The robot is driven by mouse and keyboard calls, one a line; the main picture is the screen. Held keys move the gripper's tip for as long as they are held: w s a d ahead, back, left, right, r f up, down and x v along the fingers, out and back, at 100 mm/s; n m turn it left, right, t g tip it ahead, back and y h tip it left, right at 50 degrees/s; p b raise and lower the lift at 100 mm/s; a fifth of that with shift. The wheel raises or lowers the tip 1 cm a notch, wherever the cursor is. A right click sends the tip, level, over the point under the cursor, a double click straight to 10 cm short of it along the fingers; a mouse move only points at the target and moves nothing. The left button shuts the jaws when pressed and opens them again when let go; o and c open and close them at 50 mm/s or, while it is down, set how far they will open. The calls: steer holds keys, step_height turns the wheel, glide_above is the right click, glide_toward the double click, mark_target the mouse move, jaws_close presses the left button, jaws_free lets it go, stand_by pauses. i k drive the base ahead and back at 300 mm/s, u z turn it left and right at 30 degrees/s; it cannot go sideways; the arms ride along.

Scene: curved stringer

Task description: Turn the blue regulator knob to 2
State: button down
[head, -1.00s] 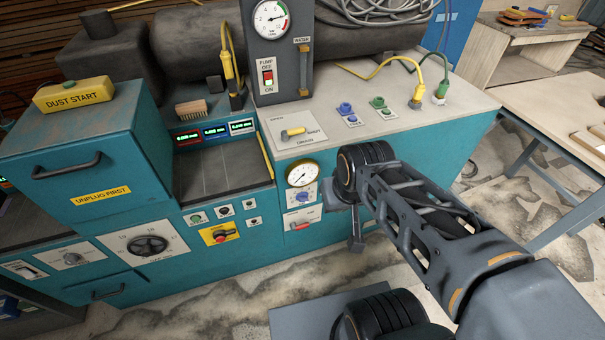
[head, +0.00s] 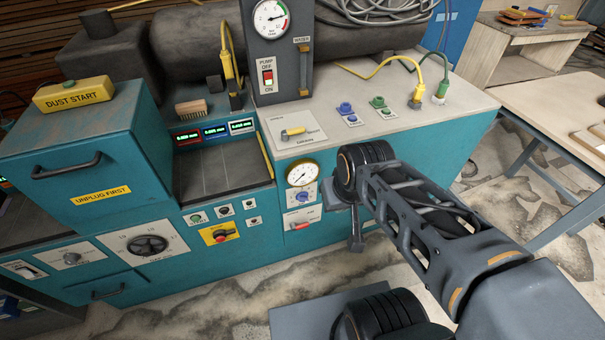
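The blue regulator knob (head: 303,197) sits on a small white plate on the teal machine's front, just below a round brass-rimmed gauge (head: 302,173). The numbers around the knob are too small to read, so its setting cannot be told. My gripper (head: 350,222) is to the right of the knob, apart from it in the picture, at the end of my arm. It is partly hidden behind my wrist, and its fingers are too small and dark to tell whether they are open or shut.
A red-handled lever (head: 301,226) is just below the knob. A red button on a yellow plate (head: 219,234) and several small knobs are to the left. A yellow drain lever (head: 293,132) and blue taps (head: 346,109) are on the worktop above. Open floor lies in front.

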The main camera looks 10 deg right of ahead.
mark_target(302, 197)
steer(key=z, duration=0.8)
steer(key=k, duration=1.05)
steer(key=u, duration=1.25)
steer(key=i, duration=0.5)
